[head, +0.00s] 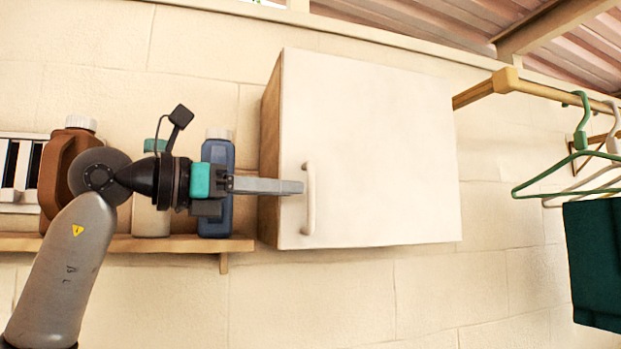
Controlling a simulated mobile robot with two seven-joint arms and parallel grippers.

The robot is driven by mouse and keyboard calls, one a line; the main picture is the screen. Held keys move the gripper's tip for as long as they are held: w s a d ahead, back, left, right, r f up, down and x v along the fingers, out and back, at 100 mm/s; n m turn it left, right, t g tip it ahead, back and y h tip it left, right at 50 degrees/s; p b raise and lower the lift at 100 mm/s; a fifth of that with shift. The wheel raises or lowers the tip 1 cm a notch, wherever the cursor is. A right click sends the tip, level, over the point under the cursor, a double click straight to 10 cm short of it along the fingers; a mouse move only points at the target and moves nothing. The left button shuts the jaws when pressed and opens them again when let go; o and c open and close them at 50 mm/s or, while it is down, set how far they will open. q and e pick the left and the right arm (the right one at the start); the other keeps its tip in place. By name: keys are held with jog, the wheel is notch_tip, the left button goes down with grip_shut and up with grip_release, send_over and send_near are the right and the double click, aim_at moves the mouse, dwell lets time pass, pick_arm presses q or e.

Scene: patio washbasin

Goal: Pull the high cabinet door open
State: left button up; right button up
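The white cabinet door (385,150) is on the wall in the middle of the head view and looks shut against its wooden cabinet body (269,155). A pale vertical bar handle (309,199) is near the door's left edge. My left gripper (298,187) reaches in from the left, level with the handle's upper half. Its fingertips are right at the handle's left side. I cannot tell whether they touch it or lie around it. The fingers overlap from this side, so their opening is hidden. My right gripper is out of view.
A wooden shelf (120,243) left of the cabinet holds a brown jug (58,165), a pale bottle (150,221) and a blue bottle (220,155), close behind my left arm. A wooden rail (540,89) with hangers (560,185) and a dark green cloth (597,260) is at right.

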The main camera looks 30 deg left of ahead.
aim_at(311, 221)
pick_arm(q)
jog(key=p+x, duration=0.1)
jog(key=x, duration=0.4)
jog(key=shift+w, duration=0.1)
grip_shut()
dwell(1.3)
